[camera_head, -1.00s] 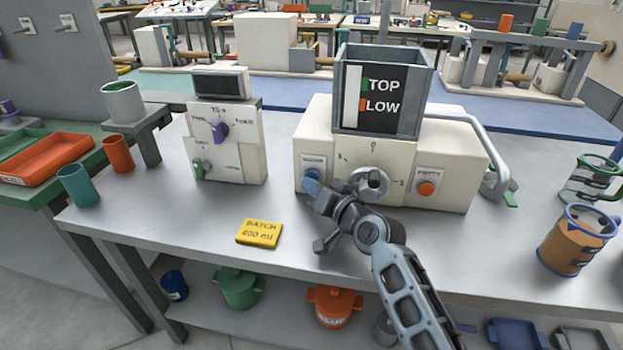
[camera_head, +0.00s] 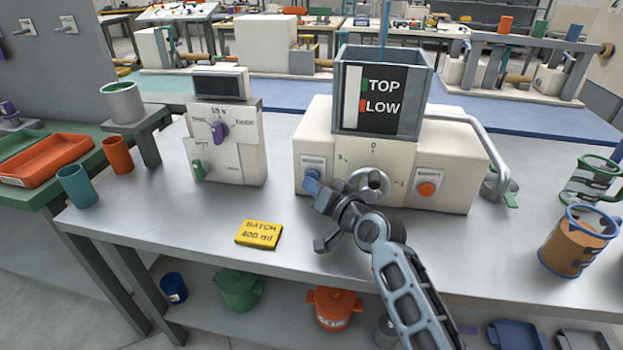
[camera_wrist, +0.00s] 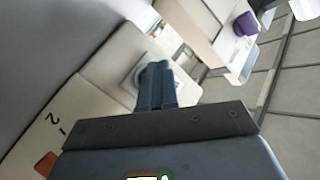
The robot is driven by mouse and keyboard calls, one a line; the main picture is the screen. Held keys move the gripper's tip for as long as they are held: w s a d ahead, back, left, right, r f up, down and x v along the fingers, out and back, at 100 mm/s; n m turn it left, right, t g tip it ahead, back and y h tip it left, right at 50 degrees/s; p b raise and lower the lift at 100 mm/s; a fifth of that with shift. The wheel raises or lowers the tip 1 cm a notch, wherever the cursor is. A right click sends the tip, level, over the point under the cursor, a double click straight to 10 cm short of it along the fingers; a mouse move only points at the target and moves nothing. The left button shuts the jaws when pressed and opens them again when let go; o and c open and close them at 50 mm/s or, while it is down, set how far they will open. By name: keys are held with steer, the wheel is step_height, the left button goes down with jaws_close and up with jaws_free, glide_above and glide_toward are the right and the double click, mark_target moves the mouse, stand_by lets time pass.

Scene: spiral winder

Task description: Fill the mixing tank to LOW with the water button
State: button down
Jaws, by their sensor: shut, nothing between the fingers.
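The mixing tank (camera_head: 432,75) is a grey open-topped box on the cream machine. Its front has a white gauge strip (camera_head: 351,95), a green mark by TOP and a red mark by LOW. No water level shows on the strip. A thin blue stream (camera_head: 386,28) comes down into the tank from above. The blue water button (camera_head: 312,176) is on the machine's left front. My gripper (camera_head: 317,188) is shut and empty, with its tips at the button. In the wrist view the shut fingers (camera_wrist: 155,85) meet the button's plate (camera_wrist: 137,72) and hide the button.
An orange button (camera_head: 426,188) sits right of the central dial (camera_head: 369,185). A yellow card (camera_head: 259,233) reading BATCH 400 ml lies on the grey table. A control box (camera_head: 226,145) stands left, and a brown-filled jug (camera_head: 575,245) stands right.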

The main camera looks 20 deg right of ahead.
steer(key=shift+w+d+r, duration=0.25)
steer(key=shift+d, duration=0.35)
stand_by(2.9)
steer(key=shift+s+a, duration=0.5)
steer(key=shift+s+a+p, duration=1)
steer(key=shift+s, duration=0.15)
steer(key=shift+s+a+f+p, duration=0.1)
steer(key=shift+s+a+p, duration=0.3)
steer(key=shift+s+a, duration=0.45)
steer(key=shift+s+d, duration=0.1)
steer(key=shift+s, duration=0.1)
stand_by(1.6)
